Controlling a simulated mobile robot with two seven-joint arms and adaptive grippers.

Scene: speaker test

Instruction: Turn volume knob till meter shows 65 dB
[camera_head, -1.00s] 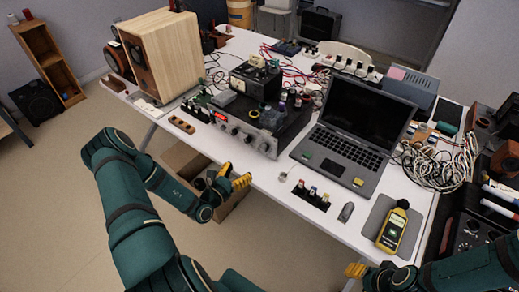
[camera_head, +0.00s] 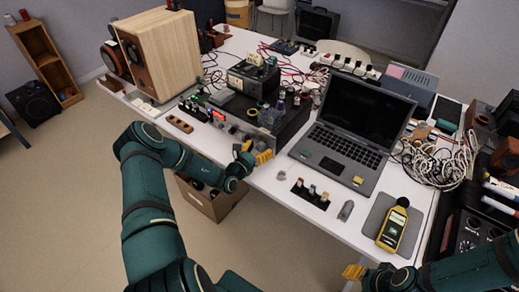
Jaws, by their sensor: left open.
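The amplifier (camera_head: 226,124) is a silver-fronted unit with a small red display and knobs, near the table's front edge. My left gripper (camera_head: 257,153) is open, with yellow fingertips, in front of the right part of that panel and hiding some of it. I cannot tell whether it touches a knob. The yellow sound meter (camera_head: 392,228) lies on a grey mat (camera_head: 376,218) at the right front; its reading is too small to make out. My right gripper (camera_head: 355,272) is at the bottom, below the table's front edge; its jaws are unclear.
A wooden speaker (camera_head: 160,55) stands left of the amplifier. An open laptop (camera_head: 350,140) stands to its right. Several small connectors (camera_head: 311,192) sit in a black holder near the front edge. Tangled cables (camera_head: 437,160) lie at right. A cardboard box (camera_head: 212,203) is below the table.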

